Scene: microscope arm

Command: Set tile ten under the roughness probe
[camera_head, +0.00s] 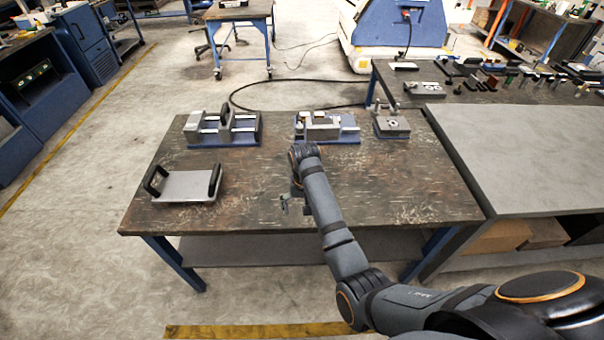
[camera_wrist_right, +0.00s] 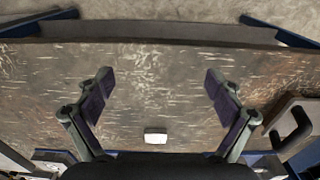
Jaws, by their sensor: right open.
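In the right wrist view a small white tile (camera_wrist_right: 155,136) lies flat on the dark worn tabletop; any number on it is too small to read. My right gripper (camera_wrist_right: 158,82) is open and empty above the table, with the tile showing between its fingers near the palm. In the head view the gripper (camera_head: 285,206) shows partly beyond the forearm, and I cannot make out the tile there. Blue-based fixtures stand along the back: one at left (camera_head: 222,130), one in the middle (camera_head: 327,127). I cannot tell which bears the roughness probe. My left gripper is not in view.
A grey tray (camera_head: 185,186) with two black handles stands at the table's left front. A small grey block fixture (camera_head: 391,127) stands at back right. A second bench (camera_head: 520,150) adjoins on the right. The tabletop's right front is clear.

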